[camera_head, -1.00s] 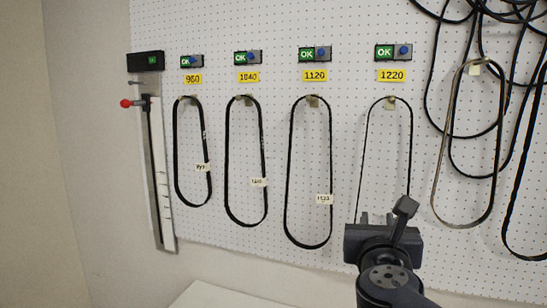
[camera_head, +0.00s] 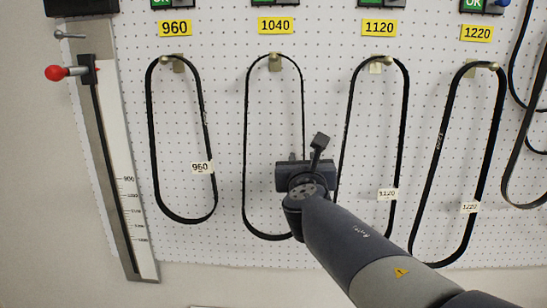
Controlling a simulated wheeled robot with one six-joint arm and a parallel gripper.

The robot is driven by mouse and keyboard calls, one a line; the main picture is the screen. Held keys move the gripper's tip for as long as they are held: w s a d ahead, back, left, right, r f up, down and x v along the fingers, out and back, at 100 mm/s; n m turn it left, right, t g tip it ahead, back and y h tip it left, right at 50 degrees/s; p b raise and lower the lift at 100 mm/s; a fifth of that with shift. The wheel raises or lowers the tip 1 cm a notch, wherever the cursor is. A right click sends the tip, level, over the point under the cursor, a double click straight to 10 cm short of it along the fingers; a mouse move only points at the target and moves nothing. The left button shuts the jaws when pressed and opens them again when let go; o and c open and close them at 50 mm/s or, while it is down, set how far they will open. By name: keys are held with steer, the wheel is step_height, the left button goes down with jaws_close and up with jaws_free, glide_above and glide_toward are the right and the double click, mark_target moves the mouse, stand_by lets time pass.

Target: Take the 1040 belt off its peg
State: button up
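The 1040 belt (camera_head: 246,150) is a thin black loop hanging from its peg (camera_head: 274,63) under the yellow 1040 label (camera_head: 276,26). Its lower right part and its tag are hidden behind my gripper (camera_head: 292,162) and wrist. My gripper is in front of the right side of this belt, well below the peg. I see it from behind, so its fingers are mostly hidden and I cannot tell if it touches the belt.
The 960 belt (camera_head: 150,140) hangs to the left, the 1120 belt (camera_head: 405,130) close to the right, and the 1220 belt (camera_head: 495,130) farther right. A measuring gauge with a red knob (camera_head: 54,73) is at far left. White pegboard (camera_head: 228,110) shows between the belts.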

mark_target(304, 156)
steer(key=shift+w+d, duration=0.2)
steer(key=shift+w, duration=1.3)
jaws_close()
